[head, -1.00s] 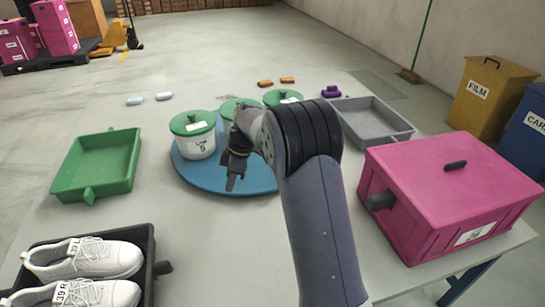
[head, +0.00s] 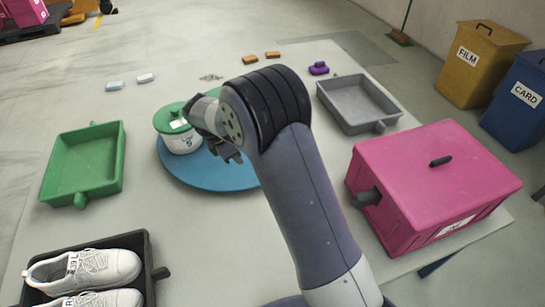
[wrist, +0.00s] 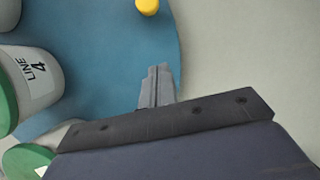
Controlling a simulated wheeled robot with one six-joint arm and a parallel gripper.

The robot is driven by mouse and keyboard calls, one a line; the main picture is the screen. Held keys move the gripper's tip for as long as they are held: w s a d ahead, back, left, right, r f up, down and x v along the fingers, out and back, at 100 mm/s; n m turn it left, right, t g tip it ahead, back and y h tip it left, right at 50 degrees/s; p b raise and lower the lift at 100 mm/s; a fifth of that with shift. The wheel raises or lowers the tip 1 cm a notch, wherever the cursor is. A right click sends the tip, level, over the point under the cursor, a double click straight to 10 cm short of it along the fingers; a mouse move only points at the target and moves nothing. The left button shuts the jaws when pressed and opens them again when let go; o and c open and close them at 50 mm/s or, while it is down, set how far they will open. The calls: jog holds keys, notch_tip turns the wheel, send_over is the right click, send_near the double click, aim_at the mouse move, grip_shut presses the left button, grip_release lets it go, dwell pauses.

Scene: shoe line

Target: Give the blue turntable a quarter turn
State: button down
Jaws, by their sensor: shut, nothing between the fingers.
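The blue turntable (head: 215,178) stands on the table, partly behind my arm. A white pot with a green lid (head: 178,128) stands on its left part. In the wrist view the turntable (wrist: 105,75) fills the left, with a pot labelled LINE 4 (wrist: 38,80) and another green lid (wrist: 22,160). A yellow knob (wrist: 147,6) shows near the turntable's rim at the top. My gripper (head: 235,157) is over the turntable in the head view. Its fingers (wrist: 158,72) are shut and empty near the rim, apart from the knob. Other pots are hidden by my arm.
A green tray (head: 62,172) is at left, and a dark tray (head: 149,275) with white shoes is at front left. A grey tray (head: 345,117) and a lidded pink box (head: 400,170) stand at right.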

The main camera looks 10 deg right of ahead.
aim_at(251, 179)
jog(key=b+x, duration=0.1)
jog(key=x, duration=0.9)
jog(key=shift+d+f, duration=0.15)
jog(key=shift+d, duration=0.1)
jog(key=shift+w+d, duration=0.2)
jog(key=shift+d, duration=0.4)
jog(key=shift+w+d, duration=0.2)
jog(key=shift+d, duration=0.45)
jog(key=shift+w+d, duration=0.15)
jog(key=shift+d, duration=0.35)
